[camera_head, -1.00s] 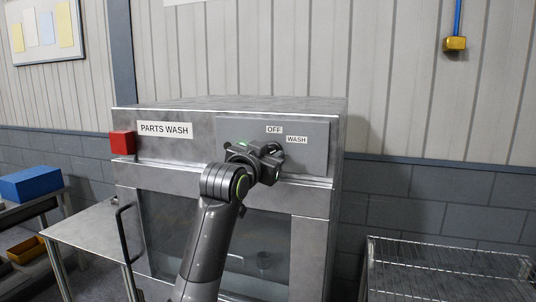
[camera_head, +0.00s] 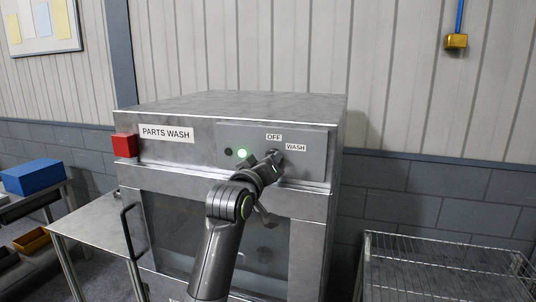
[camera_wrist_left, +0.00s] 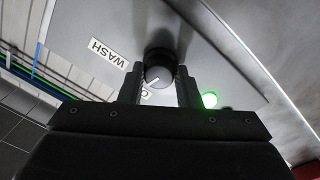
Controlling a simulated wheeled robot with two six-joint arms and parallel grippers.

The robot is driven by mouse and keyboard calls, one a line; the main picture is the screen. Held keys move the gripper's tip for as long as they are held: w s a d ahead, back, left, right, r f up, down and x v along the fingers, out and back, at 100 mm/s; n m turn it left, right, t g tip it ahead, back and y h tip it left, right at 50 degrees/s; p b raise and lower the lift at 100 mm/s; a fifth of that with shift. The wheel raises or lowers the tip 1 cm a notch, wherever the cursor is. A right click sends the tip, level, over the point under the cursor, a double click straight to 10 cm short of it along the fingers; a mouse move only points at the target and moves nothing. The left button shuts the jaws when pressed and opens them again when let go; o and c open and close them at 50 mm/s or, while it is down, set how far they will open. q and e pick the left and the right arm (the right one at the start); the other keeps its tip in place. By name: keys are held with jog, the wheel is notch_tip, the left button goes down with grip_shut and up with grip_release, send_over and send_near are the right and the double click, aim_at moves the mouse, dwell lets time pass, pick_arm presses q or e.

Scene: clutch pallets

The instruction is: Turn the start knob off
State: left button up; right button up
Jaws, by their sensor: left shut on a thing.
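The start knob (camera_wrist_left: 158,70) is dark and round, on the grey control panel (camera_head: 309,168) of the parts washer. My left gripper (camera_wrist_left: 160,84) is shut on it, one finger on each side. In the head view the left gripper (camera_head: 272,160) hides most of the knob. A white line on the knob slants to the lower left in the wrist view, towards the partly hidden OFF label (camera_wrist_left: 146,93). The WASH label (camera_wrist_left: 108,53) lies further up. The green light (camera_head: 242,154) is lit. My right gripper is not in view.
The washer (camera_head: 185,174) has a glass door with a black handle (camera_head: 130,232). A red box (camera_head: 124,145) sits on its left corner. A metal table (camera_head: 95,222) stands to the left, a wire rack (camera_head: 440,256) to the right.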

pick_arm(q)
jog(key=shift+n+p, duration=0.8)
jog(key=shift+n, duration=0.4)
jog(key=o, duration=1)
jog(key=shift+s+f, duration=0.1)
jog(key=shift+b+v, duration=3.25)
jog(key=shift+v, duration=5.35)
